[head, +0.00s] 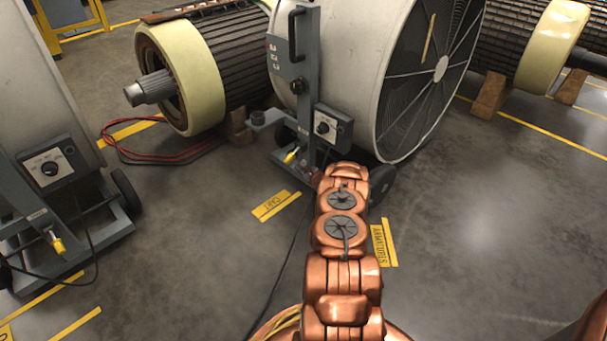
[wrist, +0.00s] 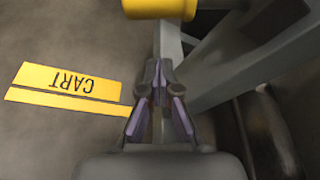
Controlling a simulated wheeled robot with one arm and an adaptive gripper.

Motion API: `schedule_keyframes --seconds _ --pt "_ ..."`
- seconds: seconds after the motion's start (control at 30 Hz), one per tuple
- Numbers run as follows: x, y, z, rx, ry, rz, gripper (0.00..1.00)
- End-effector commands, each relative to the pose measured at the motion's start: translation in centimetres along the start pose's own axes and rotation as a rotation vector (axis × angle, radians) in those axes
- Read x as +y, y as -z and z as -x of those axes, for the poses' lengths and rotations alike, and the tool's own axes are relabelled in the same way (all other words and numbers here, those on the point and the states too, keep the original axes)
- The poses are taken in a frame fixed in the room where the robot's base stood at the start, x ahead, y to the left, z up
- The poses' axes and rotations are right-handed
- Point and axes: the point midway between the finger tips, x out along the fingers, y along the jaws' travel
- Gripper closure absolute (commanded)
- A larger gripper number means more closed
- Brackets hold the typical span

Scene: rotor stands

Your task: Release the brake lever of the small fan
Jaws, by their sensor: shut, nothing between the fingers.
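A grey drum fan (head: 340,60) on a wheeled cart stands at the centre of the head view. Low on its frame is a brake lever with a yellow grip (head: 291,157). A yellow cylindrical end (wrist: 160,9), apparently this grip, shows at the top edge of the wrist view, beyond my fingertips. My gripper (wrist: 159,75) is shut and empty, over the grey cart frame (wrist: 168,45), with its tips below the yellow part in the picture. I cannot tell whether they touch the frame. In the head view my own arm mostly hides the gripper.
Another wheeled fan cart (head: 75,225) with its own yellow-gripped lever (head: 57,243) stands at the left. A large rotor (head: 200,70) is behind, with red cables (head: 165,158) on the floor. A black wheel (wrist: 268,130) is right of my gripper. Floor at right is clear.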

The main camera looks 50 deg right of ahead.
Motion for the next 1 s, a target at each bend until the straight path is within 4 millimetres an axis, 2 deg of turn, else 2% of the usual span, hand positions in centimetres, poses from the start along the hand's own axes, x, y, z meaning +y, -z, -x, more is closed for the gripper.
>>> schedule_keyframes --seconds 0.13,1.0 --pt "0.1 0.1 -1.0 0.0 0.0 -0.001 1.0" --pt "0.0 -3.7 0.4 -0.001 0.001 -0.003 1.0"
